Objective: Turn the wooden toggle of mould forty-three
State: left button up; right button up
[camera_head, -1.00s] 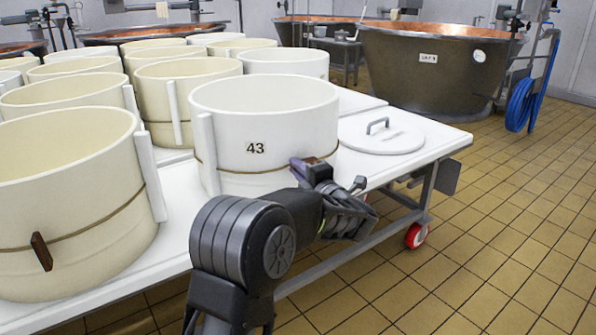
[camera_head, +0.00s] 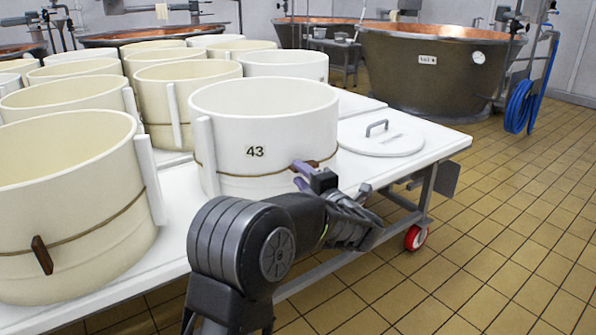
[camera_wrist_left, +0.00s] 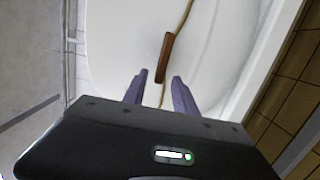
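Mould forty-three (camera_head: 262,120) is a white round tub marked 43, upright on the table, with a cord around its lower wall. Its brown wooden toggle (camera_wrist_left: 166,57) lies roughly along the cord in the left wrist view. In the head view it is partly hidden behind my fingers. My left gripper (camera_head: 300,175) is at the mould's front right wall. It also shows in the left wrist view (camera_wrist_left: 160,84), with its purple fingers apart. The toggle's near end lies between the fingertips, with gaps on both sides; contact is not visible. My right gripper is out of view.
A cream mould (camera_head: 70,235) with its own toggle (camera_head: 42,254) stands at the left. A white lid (camera_head: 382,141) with a handle lies right of mould forty-three on the white table (camera_head: 440,145). Copper vats (camera_head: 425,75) stand behind. The tiled floor at right is clear.

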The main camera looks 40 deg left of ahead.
pick_arm(q)
jog(key=p+v, duration=0.1)
jog(key=v, duration=0.4)
jog(key=shift+s+d, duration=0.15)
jog(key=shift+d, duration=0.2)
